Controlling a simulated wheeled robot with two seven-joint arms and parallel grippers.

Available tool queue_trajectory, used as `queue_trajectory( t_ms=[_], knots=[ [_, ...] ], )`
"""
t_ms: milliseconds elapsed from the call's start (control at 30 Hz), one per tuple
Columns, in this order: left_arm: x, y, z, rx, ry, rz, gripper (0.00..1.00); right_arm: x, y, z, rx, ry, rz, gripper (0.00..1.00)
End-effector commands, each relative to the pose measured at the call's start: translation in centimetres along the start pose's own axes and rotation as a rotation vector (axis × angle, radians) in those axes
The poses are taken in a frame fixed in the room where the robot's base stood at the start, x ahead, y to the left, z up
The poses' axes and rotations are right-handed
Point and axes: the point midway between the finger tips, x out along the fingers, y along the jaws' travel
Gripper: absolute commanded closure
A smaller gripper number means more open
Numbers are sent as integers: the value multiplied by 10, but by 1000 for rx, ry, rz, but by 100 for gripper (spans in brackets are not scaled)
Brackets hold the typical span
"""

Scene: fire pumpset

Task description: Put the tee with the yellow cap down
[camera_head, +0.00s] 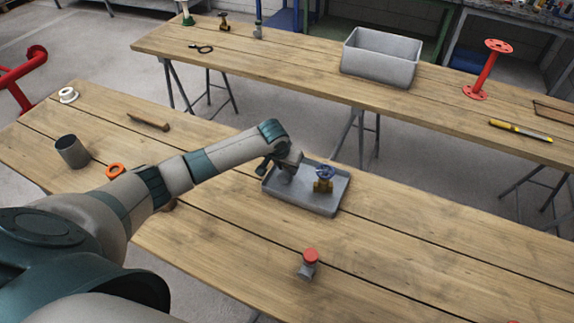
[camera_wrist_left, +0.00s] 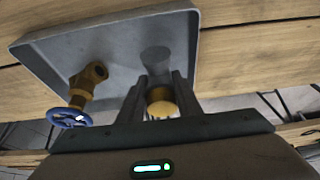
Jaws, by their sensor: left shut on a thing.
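My left gripper (camera_head: 284,172) reaches over the left part of a grey tray (camera_head: 307,206) on the near table. In the left wrist view my left gripper (camera_wrist_left: 160,95) is shut on the tee, whose yellow cap (camera_wrist_left: 162,108) shows between the two fingers. The tee's grey body is largely hidden, and I cannot tell whether it touches the tray floor. A brass valve with a blue handwheel (camera_head: 323,180) stands in the tray to the right of the gripper; it also shows in the left wrist view (camera_wrist_left: 84,92). My right gripper is not in view.
A red-capped fitting (camera_head: 309,262) stands in front of the tray. A dark cup (camera_head: 71,151), an orange ring (camera_head: 115,171) and a wooden-handled tool (camera_head: 149,122) lie to the left. A grey bin (camera_head: 380,58) stands on the far table. The near table's right side is mostly clear.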

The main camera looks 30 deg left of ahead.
Motion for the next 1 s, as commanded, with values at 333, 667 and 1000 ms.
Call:
queue_trajectory(
  t_ms=[333, 667, 1000],
  knots=[
    [2, 0, 0, -1, 2, 1, 100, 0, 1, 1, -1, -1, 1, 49],
    [3, 0, 1, 0, 1, 0, 50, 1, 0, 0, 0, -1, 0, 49],
    [-7, 0, 0, 0, 1, 2, 50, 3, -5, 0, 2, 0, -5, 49]
  ],
)
